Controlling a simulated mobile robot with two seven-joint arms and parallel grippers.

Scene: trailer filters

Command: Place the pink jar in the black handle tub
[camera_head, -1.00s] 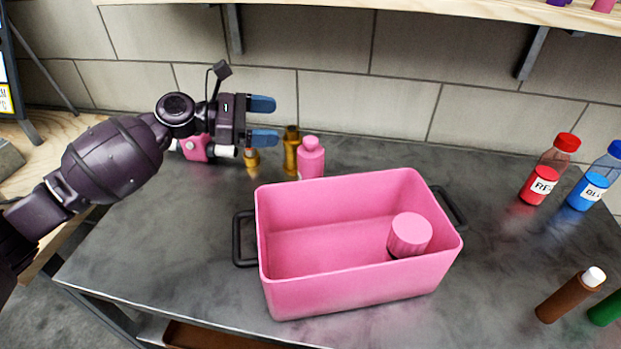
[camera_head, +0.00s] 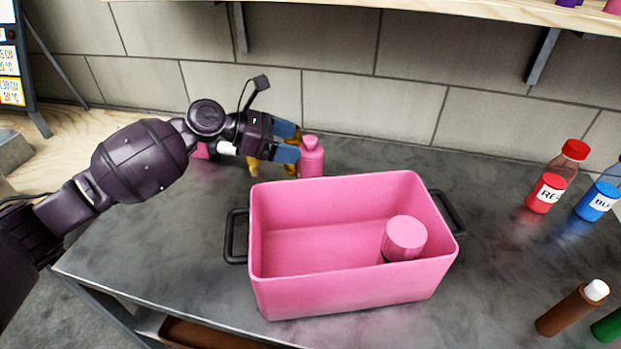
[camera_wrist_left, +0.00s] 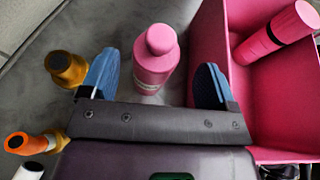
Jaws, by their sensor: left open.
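The pink jar (camera_head: 311,160) stands upright on the grey table, just behind the tub's back left corner. It also shows in the left wrist view (camera_wrist_left: 156,62). In the left wrist view the open fingers (camera_wrist_left: 157,85) stand on either side of the jar, with gaps. My right gripper is not in view.
A pink-capped container (camera_head: 404,238) is inside the tub. Gold bottles (camera_wrist_left: 66,68) stand beside my left finger. Red (camera_head: 551,185) and blue (camera_head: 599,195) bottles stand at the right, and a brown bottle (camera_head: 572,309) at the front right. A wooden shelf (camera_head: 450,8) hangs above.

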